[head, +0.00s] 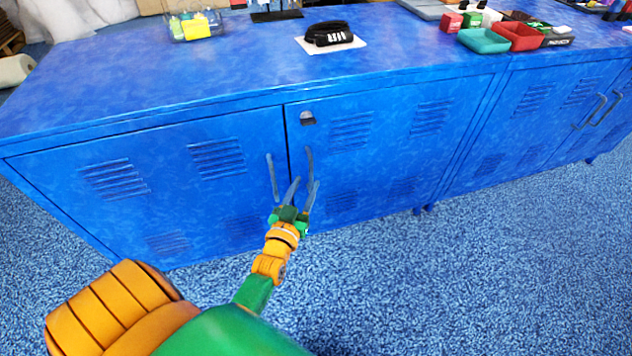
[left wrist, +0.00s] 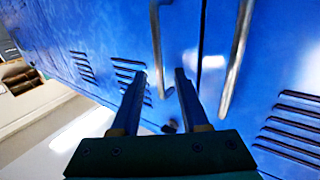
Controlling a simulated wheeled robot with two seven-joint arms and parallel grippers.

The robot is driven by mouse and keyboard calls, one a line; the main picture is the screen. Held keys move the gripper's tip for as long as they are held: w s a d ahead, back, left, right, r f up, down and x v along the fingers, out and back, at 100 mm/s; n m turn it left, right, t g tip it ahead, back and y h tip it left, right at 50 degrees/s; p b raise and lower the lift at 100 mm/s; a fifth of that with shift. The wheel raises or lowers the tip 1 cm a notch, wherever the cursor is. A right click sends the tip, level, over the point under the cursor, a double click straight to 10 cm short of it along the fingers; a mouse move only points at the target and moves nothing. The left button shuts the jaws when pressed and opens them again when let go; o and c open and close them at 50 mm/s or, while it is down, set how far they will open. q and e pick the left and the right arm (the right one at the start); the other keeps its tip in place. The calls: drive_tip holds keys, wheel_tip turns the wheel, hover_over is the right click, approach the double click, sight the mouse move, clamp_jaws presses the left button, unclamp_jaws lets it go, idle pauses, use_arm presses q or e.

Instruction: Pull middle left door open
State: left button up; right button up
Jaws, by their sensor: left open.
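The middle left door (head: 390,135) is shut, a blue louvered panel right of the seam, with a dark lock near its top. Its grey bar handle (head: 309,165) stands near the seam. My left gripper (head: 306,183) is open, with one finger on each side of this handle's lower part. The left wrist view looks upside down; there the same handle (left wrist: 156,35) lies between the two fingertips (left wrist: 159,73). I cannot tell whether the fingers touch it. My right gripper is not in view.
The leftmost door (head: 150,180) is shut; its handle (head: 272,178) is close left of my gripper and shows in the left wrist view (left wrist: 237,60). Another cabinet (head: 540,115) with closed doors adjoins at right. Bins and small items stand on top. Carpet (head: 480,270) in front is clear.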

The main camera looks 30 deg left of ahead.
sight(310, 175)
use_arm(q)
drive_tip(key=x, duration=0.3)
drive_tip(key=shift+w+f+b, duration=0.1)
drive_tip(key=shift+w+b, duration=0.05)
drive_tip(key=shift+b, duration=0.2)
clamp_jaws()
idle(1.0)
